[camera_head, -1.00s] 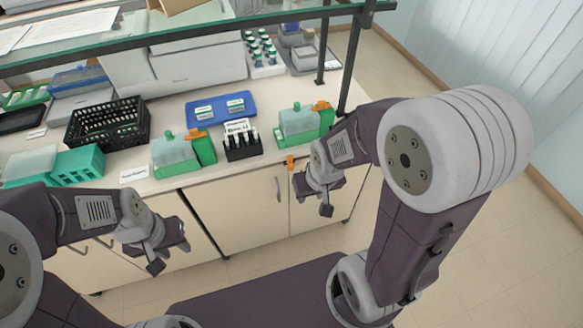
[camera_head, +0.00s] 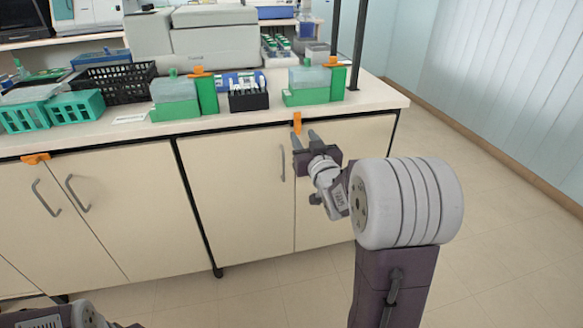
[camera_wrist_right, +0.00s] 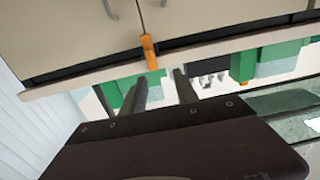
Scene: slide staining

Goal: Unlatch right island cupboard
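The right island cupboard has a left door (camera_head: 235,200) with an upright handle (camera_head: 282,163) and a right door (camera_head: 325,225), partly hidden by my right arm. Both doors look shut. An orange latch (camera_head: 297,122) sits at the top of the seam between them. The latch also shows in the right wrist view (camera_wrist_right: 149,52), standing along the seam. My right gripper (camera_head: 304,136) is just in front of and below the latch, fingers apart and empty. In the wrist view its fingers (camera_wrist_right: 160,83) point toward the latch, apparently short of it. My left gripper is almost wholly below the frame.
The countertop (camera_head: 375,97) overhangs the doors. Green staining boxes (camera_head: 308,95), a black slide rack (camera_head: 248,101) and a black basket (camera_head: 115,82) stand on it. The left cupboard has its own orange latch (camera_head: 35,158). The floor to the right is clear.

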